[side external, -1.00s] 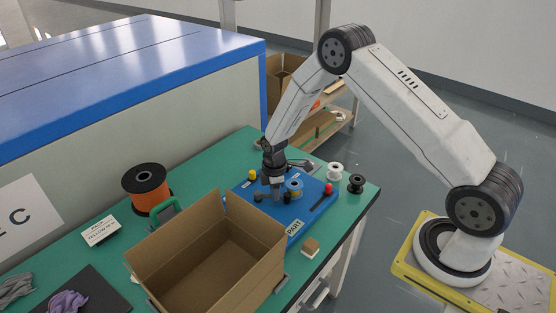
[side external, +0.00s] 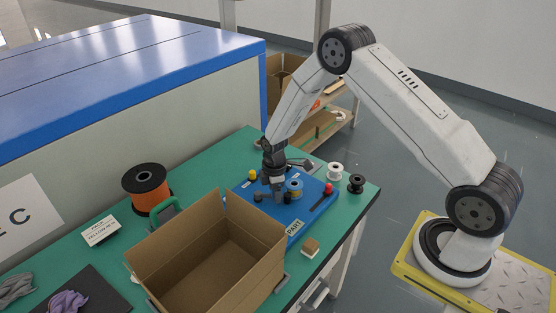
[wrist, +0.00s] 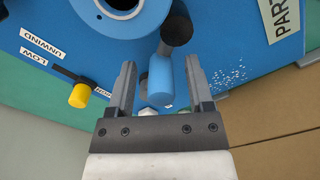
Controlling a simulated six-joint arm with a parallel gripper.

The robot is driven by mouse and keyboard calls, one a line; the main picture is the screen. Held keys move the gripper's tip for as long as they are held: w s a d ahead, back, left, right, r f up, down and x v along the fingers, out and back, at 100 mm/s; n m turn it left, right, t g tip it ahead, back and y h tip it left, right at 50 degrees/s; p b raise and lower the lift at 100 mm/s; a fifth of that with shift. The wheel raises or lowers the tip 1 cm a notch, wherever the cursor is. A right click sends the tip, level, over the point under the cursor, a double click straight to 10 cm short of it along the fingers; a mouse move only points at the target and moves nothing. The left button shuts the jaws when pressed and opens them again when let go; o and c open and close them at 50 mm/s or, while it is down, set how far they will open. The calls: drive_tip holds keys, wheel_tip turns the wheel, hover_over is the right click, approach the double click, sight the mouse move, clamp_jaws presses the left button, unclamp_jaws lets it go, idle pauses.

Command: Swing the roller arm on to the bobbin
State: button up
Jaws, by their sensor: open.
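My gripper (wrist: 146,90) is open in the wrist view, pointing down over the blue board. A light-blue cylinder (wrist: 160,80) stands between its two fingers with gaps to them, and a dark round-ended piece (wrist: 176,32) is beside its far end. These look like parts of the roller arm, but I cannot be sure. In the side view my gripper (side external: 275,194) is low over the blue board (side external: 270,215). The bobbin (side external: 294,187) is just right of it. The roller arm is largely hidden there behind my gripper, so its contact with the bobbin cannot be told.
A yellow knob (wrist: 80,95) sits by the UNWIND and LOW labels. A red knob (side external: 328,188) is at the board's right. An open cardboard box (side external: 212,255) stands close in front. White (side external: 334,170) and black (side external: 356,183) spools are at right, an orange reel (side external: 147,188) at left.

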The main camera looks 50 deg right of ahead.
drive_tip(key=shift+r, duration=0.15)
drive_tip(key=shift+r, duration=3.75)
drive_tip(key=shift+s+a+r, duration=0.2)
drive_tip(key=shift+r, duration=0.2)
drive_tip(key=s+a+r+m+t, duration=0.1)
drive_tip(key=s+a+r+m, duration=0.2)
drive_tip(key=s, duration=0.6)
drive_tip(key=s+a+r+m+t, duration=0.1)
drive_tip(key=s+a+r+m, duration=0.2)
drive_tip(key=s+r+m, duration=0.5)
drive_tip(key=shift+s+a+t, duration=0.2)
drive_tip(key=shift+s+t, duration=0.1)
drive_tip(key=shift+s, duration=0.25)
